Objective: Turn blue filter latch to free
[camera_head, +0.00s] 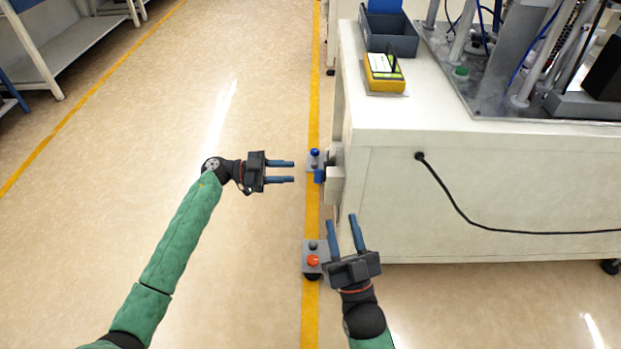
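A small blue part (319,176) sits on the left side of a grey fitting (335,180) on the white machine cabinet. A round blue knob (315,153) is just above it in the picture. I cannot tell for sure which of the two is the filter latch, nor its setting. My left gripper (293,172) is open and empty, its fingers pointing right, a short gap to the left of the blue parts. My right gripper (342,219) is open and empty, its fingers pointing up the picture, below the grey fitting.
A grey box with a red button (313,259) is just left of my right gripper. The white cabinet (480,190) fills the right side, with a dark bin (392,45) and a yellow holder (384,82) on top. A black cable (450,197) hangs on its front. Floor at left is clear.

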